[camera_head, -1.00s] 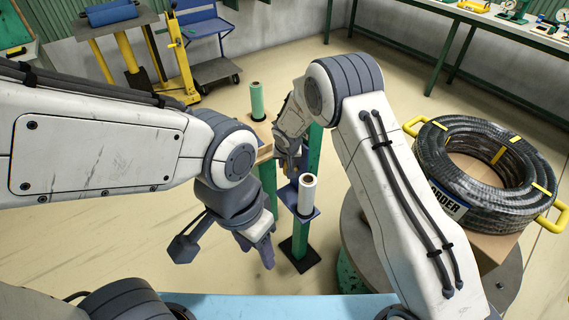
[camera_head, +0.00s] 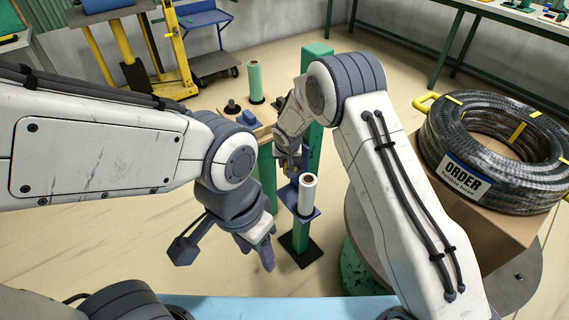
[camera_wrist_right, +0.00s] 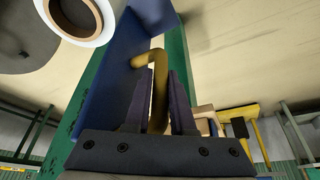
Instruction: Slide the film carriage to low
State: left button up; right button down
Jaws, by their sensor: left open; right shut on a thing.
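The film carriage (camera_head: 302,212) is a blue shelf on a green upright post (camera_head: 318,120), carrying a white film roll (camera_head: 307,194). It sits on the lower part of the post, above the dark foot plate (camera_head: 299,243). My right gripper (camera_head: 293,165) is beside the carriage, partly hidden by my arm. In the right wrist view its jaws are shut on the carriage's bent yellow handle (camera_wrist_right: 158,90), next to the blue plate (camera_wrist_right: 125,70). My left gripper (camera_head: 262,255) is open and empty, left of the carriage and apart from it.
A wooden-topped stand (camera_head: 262,130) with a green roll (camera_head: 255,83) stands behind the post. A black hose coil (camera_head: 500,150) with an ORDER label sits on a box at the right. A blue surface (camera_head: 270,307) lies in front. Yellow equipment stands at the back left.

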jog(key=shift+f+b, duration=1.25)
jog(key=shift+f, duration=0.35)
jog(key=shift+s, duration=0.1)
jog(key=c, duration=0.8)
grip_release()
jog(key=shift+f, duration=0.1)
jog(key=shift+o, duration=0.2)
jog(key=shift+r, duration=0.2)
jog(key=shift+r, duration=0.25)
jog(key=v, duration=0.9)
jog(key=shift+s+r, duration=0.2)
jog(key=shift+r, duration=0.1)
